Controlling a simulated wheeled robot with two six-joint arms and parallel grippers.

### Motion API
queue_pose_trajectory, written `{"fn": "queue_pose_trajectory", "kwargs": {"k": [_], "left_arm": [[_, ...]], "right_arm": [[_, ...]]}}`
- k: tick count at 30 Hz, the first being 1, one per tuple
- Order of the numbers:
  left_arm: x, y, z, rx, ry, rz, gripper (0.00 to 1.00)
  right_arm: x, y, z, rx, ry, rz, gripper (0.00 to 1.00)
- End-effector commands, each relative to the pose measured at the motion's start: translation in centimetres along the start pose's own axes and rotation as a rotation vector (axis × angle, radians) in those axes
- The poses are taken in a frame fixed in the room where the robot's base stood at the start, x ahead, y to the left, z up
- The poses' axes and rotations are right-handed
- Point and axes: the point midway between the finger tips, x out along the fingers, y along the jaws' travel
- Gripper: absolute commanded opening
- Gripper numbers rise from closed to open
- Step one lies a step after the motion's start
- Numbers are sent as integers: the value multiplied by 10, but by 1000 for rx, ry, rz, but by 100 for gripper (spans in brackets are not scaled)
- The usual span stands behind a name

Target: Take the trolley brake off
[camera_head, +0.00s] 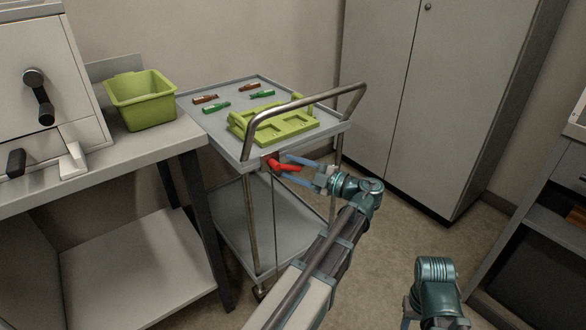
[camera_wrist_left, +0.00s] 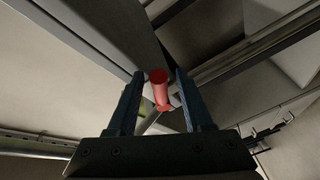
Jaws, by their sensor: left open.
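The grey trolley (camera_head: 238,147) stands in the middle of the head view, with a bent metal push handle on its near side. A red brake lever (camera_head: 283,166) sticks out below the handle at the top tray's near edge. My left gripper (camera_head: 287,168) is open at the lever. In the left wrist view the red lever (camera_wrist_left: 159,92) is between the two dark fingers (camera_wrist_left: 158,98), with gaps visible on both sides. My right gripper (camera_head: 406,312) is only partly in view at the bottom, and its fingertips are cut off.
A workbench with a green bin (camera_head: 146,112) stands close on the left. A grey cabinet (camera_head: 440,90) is behind right. Floor is open in front of the cabinet.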

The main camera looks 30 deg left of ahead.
Motion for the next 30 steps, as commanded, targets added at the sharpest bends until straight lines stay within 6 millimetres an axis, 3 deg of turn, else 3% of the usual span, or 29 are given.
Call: {"fn": "queue_pose_trajectory", "kwargs": {"k": [5,14,30], "left_arm": [[0,0,0,0,0,0,51],[0,0,0,0,0,0,0],[0,0,0,0,1,0,0]], "right_arm": [[0,0,0,0,0,0,50],[0,0,0,0,0,0,50],[0,0,0,0,0,0,50]]}}
